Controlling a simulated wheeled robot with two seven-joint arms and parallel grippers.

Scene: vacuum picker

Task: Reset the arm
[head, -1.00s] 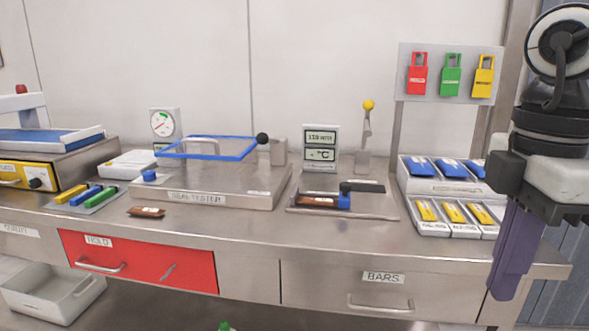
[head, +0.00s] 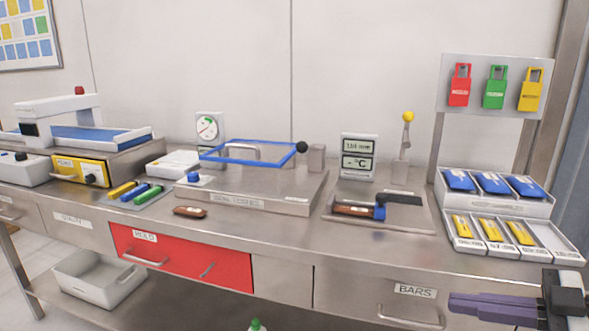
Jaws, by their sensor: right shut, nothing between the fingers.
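My right gripper (head: 457,305) is at the lower right of the head view, below the front edge of the bench. Its purple fingers point left, are together and hold nothing. They are in front of the drawer labelled BARS (head: 340,288) and hide part of its front. My left gripper is not in view.
The steel bench (head: 290,228) carries a seal tester (head: 262,200), a dark-handled tool on a plate (head: 395,198), blue packs (head: 492,183) and yellow packs (head: 490,229) in trays. A red HOLD drawer (head: 185,255) is shut. A grey bin (head: 98,278) sits below.

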